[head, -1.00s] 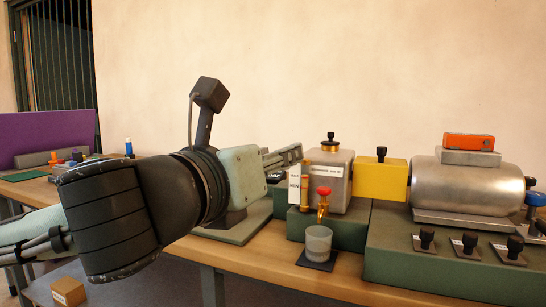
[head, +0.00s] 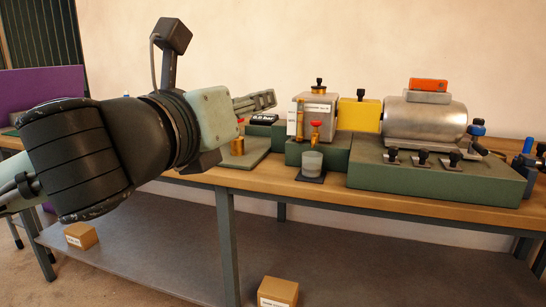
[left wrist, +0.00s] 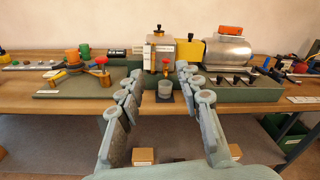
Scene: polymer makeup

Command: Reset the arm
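My left arm comes in from the left in the head view, and its gripper (head: 256,102) hangs in the air over the workbench (head: 300,190). In the left wrist view my left gripper (left wrist: 160,78) has its two fingers spread wide with nothing between them. Beyond the fingers is a clear cup (head: 312,161) on a dark pad, also in the left wrist view (left wrist: 165,90). Behind it stands a grey metal tank (head: 318,115) with a red-topped tap (head: 316,128). My right gripper is in neither view.
A yellow block (head: 360,115) joins the tank to a large metal cylinder (head: 425,120) on a green base (head: 430,178) with several black knobs. An orange device (head: 429,85) lies on top. Cardboard boxes (head: 278,291) sit on the lower shelf (head: 170,260).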

